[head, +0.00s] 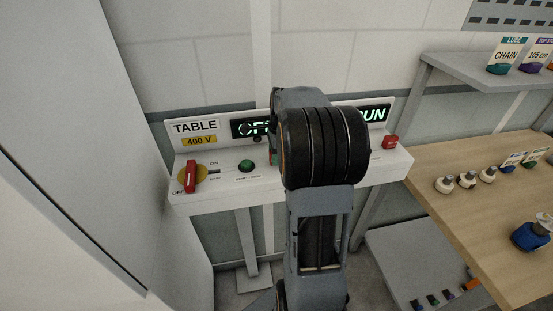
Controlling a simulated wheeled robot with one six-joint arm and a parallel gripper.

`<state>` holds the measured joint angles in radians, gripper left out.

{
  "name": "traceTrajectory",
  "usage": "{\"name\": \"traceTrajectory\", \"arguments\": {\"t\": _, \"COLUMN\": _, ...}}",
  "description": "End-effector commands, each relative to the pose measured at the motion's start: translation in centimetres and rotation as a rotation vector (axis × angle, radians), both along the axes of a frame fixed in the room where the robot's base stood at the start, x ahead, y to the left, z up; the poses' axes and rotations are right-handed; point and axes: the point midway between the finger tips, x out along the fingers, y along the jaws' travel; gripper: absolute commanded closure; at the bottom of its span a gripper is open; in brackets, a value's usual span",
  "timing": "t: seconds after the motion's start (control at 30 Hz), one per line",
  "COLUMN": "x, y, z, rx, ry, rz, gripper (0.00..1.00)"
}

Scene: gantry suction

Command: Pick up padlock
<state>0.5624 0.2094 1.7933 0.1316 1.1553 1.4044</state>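A small red object (391,142) sits at the right end of the white control panel. It looks like the padlock, but it is too small to be certain. My arm stands upright in front of the panel and covers its middle. My gripper's fingers do not show, so I cannot see where they are relative to the red object.
The panel (218,197) bears a red rotary switch (190,176) on a yellow plate and a green button (246,166). A wooden table (462,225) with several small bottles stands right, below a grey shelf (455,75). A pale cabinet (100,120) borders the left.

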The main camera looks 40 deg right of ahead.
Motion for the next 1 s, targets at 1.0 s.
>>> {"name": "traceTrajectory", "arguments": {"t": 1.0, "x": -0.6, "y": 0.0, "z": 4.0, "rx": -0.003, "ry": -0.004, "rz": -0.002, "gripper": 0.99}}
